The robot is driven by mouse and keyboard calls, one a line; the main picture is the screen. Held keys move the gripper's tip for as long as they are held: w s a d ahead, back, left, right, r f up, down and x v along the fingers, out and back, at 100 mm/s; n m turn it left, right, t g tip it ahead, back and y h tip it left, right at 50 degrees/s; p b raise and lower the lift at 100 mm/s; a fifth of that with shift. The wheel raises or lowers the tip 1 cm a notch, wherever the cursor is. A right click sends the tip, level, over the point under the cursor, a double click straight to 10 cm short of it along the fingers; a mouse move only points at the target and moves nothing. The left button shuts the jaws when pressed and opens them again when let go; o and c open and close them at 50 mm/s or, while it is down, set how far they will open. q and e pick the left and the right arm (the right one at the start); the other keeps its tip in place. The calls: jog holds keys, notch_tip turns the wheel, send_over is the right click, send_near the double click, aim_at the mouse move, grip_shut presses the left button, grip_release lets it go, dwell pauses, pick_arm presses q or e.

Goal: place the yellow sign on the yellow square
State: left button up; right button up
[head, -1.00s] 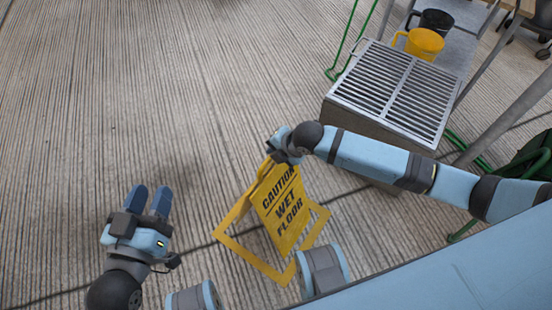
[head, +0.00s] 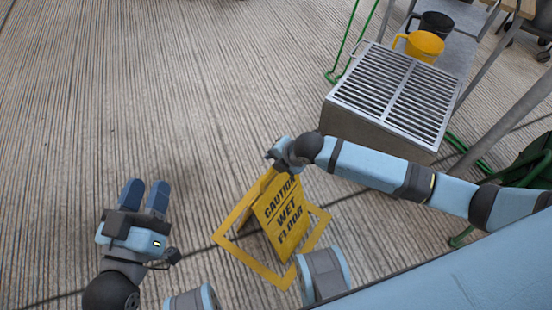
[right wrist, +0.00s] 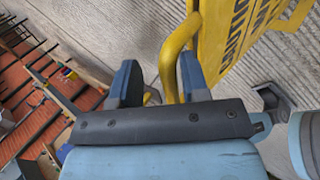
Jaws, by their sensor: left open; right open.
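The yellow sign (head: 282,222), lettered "CAUTION WET FLOOR", stands tilted at the lower middle of the head view. A flat yellow outline (head: 243,258) surrounds its foot and looks like the yellow square on the floor; the sign hides part of it. My right gripper (head: 275,155) is at the sign's top edge. In the right wrist view, its open fingers (right wrist: 158,82) stand on either side of the sign's curved yellow handle (right wrist: 171,55), with gaps showing. My left gripper (head: 145,193) is open and empty, left of the sign.
A box with a metal grate top (head: 392,92) stands right of and beyond the sign. A yellow mug (head: 424,46) and a black mug (head: 433,23) are behind it. Green tubing (head: 345,50) runs beside the box. The ribbed floor (head: 130,80) at left is clear.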

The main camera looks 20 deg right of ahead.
jog(key=p+v, duration=0.3)
jog(key=v, duration=0.8)
pick_arm(q)
notch_tip(320, 180, down, 7)
jog(key=s+a+g+y, duration=0.1)
jog(key=a+g+y, duration=0.2)
pick_arm(e)
jog(key=s+a+r+m+t+y, duration=0.45)
jog(key=s+a+r+m, duration=0.3)
jog(key=m, duration=0.65)
pick_arm(q)
jog(key=s+a+r+g+y+p, duration=0.1)
jog(key=r+p, duration=0.6)
jog(key=p, duration=0.9)
jog(key=s+a+r+g+y+p, duration=0.1)
jog(key=r+p, duration=0.6)
jog(key=p, duration=0.9)
jog(key=shift+s+a+g, duration=0.5)
jog(key=shift+s+a, duration=0.15)
jog(key=shift+a, duration=0.45)
pick_arm(e)
jog(key=s+d+r+m+h, duration=0.2)
jog(key=s+d+r+m, duration=0.1)
jog(key=r, duration=0.5)
jog(key=s+d+r+m+t+h, duration=0.1)
jog(key=s+d+r+m+h, duration=0.2)
jog(key=d+r+m, duration=0.2)
notch_tip(320, 180, up, 3)
jog(key=shift+s+d+r+m, duration=0.2)
jog(key=shift+s+d+m, duration=0.1)
